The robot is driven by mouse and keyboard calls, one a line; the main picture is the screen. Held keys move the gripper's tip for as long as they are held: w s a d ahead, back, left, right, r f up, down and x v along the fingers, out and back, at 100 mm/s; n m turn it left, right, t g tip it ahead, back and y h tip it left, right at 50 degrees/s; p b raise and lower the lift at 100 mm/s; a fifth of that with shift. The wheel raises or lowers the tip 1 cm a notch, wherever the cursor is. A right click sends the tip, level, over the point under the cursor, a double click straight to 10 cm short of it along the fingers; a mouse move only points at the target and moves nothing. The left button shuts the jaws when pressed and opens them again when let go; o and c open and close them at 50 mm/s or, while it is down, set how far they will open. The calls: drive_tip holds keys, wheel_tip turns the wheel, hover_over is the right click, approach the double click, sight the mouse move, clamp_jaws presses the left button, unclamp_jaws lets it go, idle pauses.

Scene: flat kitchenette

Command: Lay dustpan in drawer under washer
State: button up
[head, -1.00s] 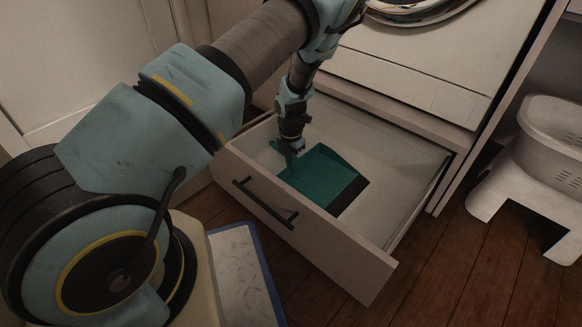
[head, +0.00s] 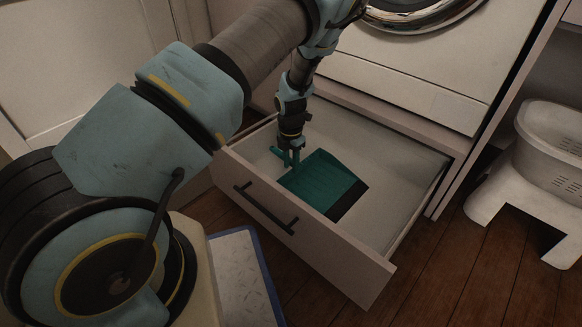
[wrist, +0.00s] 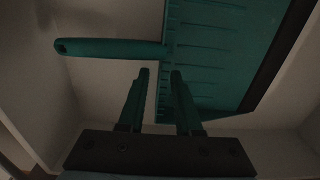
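The teal dustpan (head: 318,180) lies inside the open drawer (head: 398,190) under the washer (head: 415,75), near the drawer's front left. Its dark edge faces the right side of the drawer. In the wrist view the dustpan (wrist: 215,50) shows its ribbed pan, with its handle (wrist: 105,48) pointing left. My gripper (head: 289,160) is over the handle end of the dustpan. In the wrist view the two fingers of my gripper (wrist: 160,73) stand apart with nothing between them, and the handle lies beyond their tips.
The drawer front with its dark handle (head: 265,207) stands pulled out over the wooden floor (head: 440,265). A white stool (head: 500,195) with a pale basket (head: 552,135) is at the right. The right and back of the drawer are empty.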

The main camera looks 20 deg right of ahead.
drive_tip(key=a+r+m+p, duration=0.25)
drive_tip(key=a+r, duration=0.25)
drive_tip(key=r, duration=0.4)
drive_tip(key=a+r+m+p, duration=0.1)
drive_tip(key=a+r+m, duration=0.3)
drive_tip(key=r, duration=0.6)
drive_tip(key=s+a+r+m, duration=0.5)
drive_tip(key=a+r+m, duration=0.2)
drive_tip(key=a+m, duration=0.2)
drive_tip(key=s+a+r+m+t, duration=0.1)
drive_tip(key=s+a+r+m, duration=0.4)
drive_tip(key=a+r+m, duration=0.3)
drive_tip(key=a+m, duration=0.1)
drive_tip(key=a, duration=0.3)
drive_tip(key=shift+s+r+t, duration=0.2)
drive_tip(key=shift+s+t, duration=0.1)
drive_tip(key=shift+s, duration=0.05)
wheel_tip(320, 180, up, 44)
drive_tip(key=p, duration=4.4)
drive_tip(key=shift+r, duration=0.25)
